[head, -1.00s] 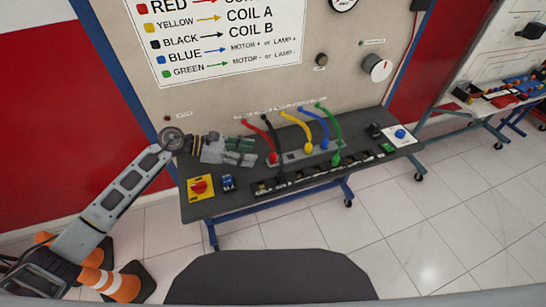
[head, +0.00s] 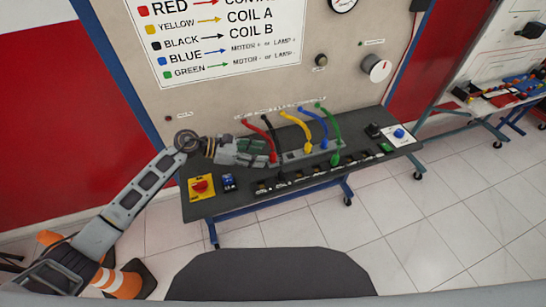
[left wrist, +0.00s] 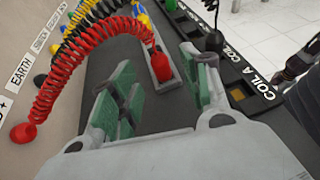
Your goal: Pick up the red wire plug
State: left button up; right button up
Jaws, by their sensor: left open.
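The red wire plug (left wrist: 160,66) stands in a grey holder strip (left wrist: 176,85) on the dark bench top. Its coiled red wire (left wrist: 60,75) runs to a red socket end on the panel. In the head view the red plug (head: 274,158) is just right of my left gripper (head: 266,152). My left gripper (left wrist: 158,82) is open, with green-padded fingers. In the left wrist view the plug appears in the gap between the fingertips, beyond the palm. I cannot tell whether a finger touches it. My right gripper is out of view.
Black (head: 281,176), yellow (head: 308,147), blue (head: 325,143) and green (head: 335,159) plugs stand close by to the right. A labelled terminal strip (head: 320,174) runs along the front. A yellow switch box (head: 201,187) and a blue part (head: 229,182) sit at front left.

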aim_at(273, 158)
pick_arm(q)
jog(key=shift+p+x, duration=0.5)
jog(key=shift+x, duration=1.4)
jog(key=shift+c, duration=0.4)
jog(key=shift+a, duration=0.1)
jog(key=c, duration=0.9)
